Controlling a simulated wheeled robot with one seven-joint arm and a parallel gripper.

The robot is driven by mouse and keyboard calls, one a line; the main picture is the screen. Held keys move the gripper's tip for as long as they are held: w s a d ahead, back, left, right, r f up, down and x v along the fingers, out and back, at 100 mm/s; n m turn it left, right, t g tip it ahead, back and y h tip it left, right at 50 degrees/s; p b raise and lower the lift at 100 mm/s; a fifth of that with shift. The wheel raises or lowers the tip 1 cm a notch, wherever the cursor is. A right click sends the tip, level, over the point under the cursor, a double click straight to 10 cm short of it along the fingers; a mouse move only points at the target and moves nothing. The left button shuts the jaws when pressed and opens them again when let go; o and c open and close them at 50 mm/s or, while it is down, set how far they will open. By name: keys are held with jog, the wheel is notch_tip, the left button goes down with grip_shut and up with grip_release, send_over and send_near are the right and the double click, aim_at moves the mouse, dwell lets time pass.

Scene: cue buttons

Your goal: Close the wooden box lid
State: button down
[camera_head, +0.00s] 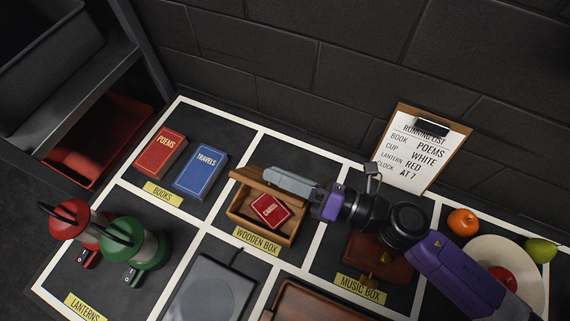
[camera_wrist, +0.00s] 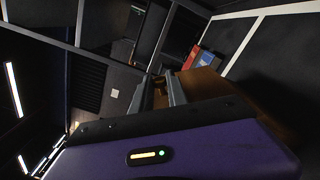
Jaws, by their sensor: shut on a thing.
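The wooden box (camera_head: 275,235) sits in its marked cell, behind the yellow WOODEN BOX label. A red CARDS pack (camera_head: 270,210) lies inside it. Its lid (camera_head: 246,177) stands raised along the far side, so the box is open. My gripper (camera_head: 272,179) reaches in from the right over the box's far edge, with its grey fingers at the lid. In the wrist view my gripper (camera_wrist: 159,82) has a narrow brown piece between its fingers, and a brown wooden surface (camera_wrist: 205,82) shows to the right. The fingers hide part of the lid.
A red POEMS book (camera_head: 160,153) and a blue TRAVELS book (camera_head: 200,176) lie to the left. The brown music box (camera_head: 365,252) is right of the box, partly under my arm. Lanterns (camera_head: 148,245) stand front left. A clipboard (camera_head: 424,150) leans on the wall.

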jog(key=shift+s+a+f+n, duration=0.1)
jog(key=shift+s+f+n, duration=0.05)
jog(key=shift+s+n, duration=0.2)
jog(key=shift+s+a+f+n, duration=0.1)
jog(key=shift+s+n, duration=0.15)
jog(key=shift+n, duration=0.2)
jog(key=c, duration=1.3)
grip_release()
jog(key=b+v, duration=0.2)
jog(key=v, duration=0.5)
jog(key=shift+s+d, duration=0.15)
jog(key=shift+d, duration=0.2)
